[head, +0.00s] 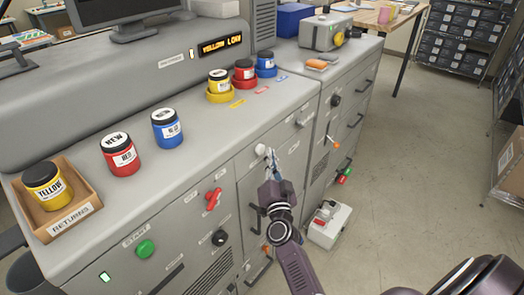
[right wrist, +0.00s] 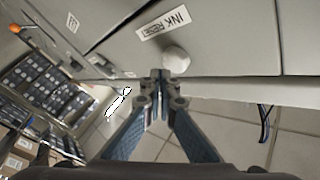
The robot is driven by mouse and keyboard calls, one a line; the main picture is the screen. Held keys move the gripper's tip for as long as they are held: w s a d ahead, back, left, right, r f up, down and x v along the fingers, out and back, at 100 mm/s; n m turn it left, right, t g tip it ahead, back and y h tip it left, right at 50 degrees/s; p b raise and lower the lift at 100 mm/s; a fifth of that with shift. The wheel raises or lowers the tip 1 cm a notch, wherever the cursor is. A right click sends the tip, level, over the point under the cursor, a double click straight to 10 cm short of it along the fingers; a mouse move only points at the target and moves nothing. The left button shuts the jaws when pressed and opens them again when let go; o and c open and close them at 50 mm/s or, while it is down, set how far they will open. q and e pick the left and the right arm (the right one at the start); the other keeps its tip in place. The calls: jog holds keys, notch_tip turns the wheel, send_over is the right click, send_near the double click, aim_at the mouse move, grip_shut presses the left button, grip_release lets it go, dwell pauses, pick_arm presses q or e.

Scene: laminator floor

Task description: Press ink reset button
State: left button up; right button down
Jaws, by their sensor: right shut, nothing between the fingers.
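The ink reset button is a round white knob (head: 261,150) on the front of the grey machine, just below its top edge. In the right wrist view the white button (right wrist: 176,60) sits beside a label reading INK RESET (right wrist: 163,23). My right gripper (head: 271,157) is shut and empty, with its tips close to the button. In the right wrist view the closed fingertips (right wrist: 159,76) are just below and left of the button; I cannot tell whether they touch it. My left gripper is not in view.
The display (head: 220,44) reads YELLOW LOW. Yellow (head: 219,82), red and blue jars stand in coloured holders at the back. A red jar (head: 120,155) and blue jar (head: 166,130) stand forward; a yellow jar (head: 45,186) is in the returns tray (head: 74,212). A green start button (head: 145,249) is lower left.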

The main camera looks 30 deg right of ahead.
jog(key=shift+w+a, duration=0.15)
jog(key=shift+w, duration=0.1)
jog(key=shift+w+a, duration=0.25)
jog(key=shift+w, duration=0.3)
dwell(0.9)
jog(key=shift+s, duration=0.1)
jog(key=shift+s+d+p, duration=0.3)
jog(key=shift+s+d, duration=0.1)
jog(key=shift+s, duration=0.4)
jog(key=s, duration=0.1)
jog(key=s+d, duration=0.1)
jog(key=s, duration=0.1)
jog(key=s+d+p, duration=0.1)
jog(key=shift+s, duration=0.35)
jog(key=shift+f, duration=0.1)
dwell(0.5)
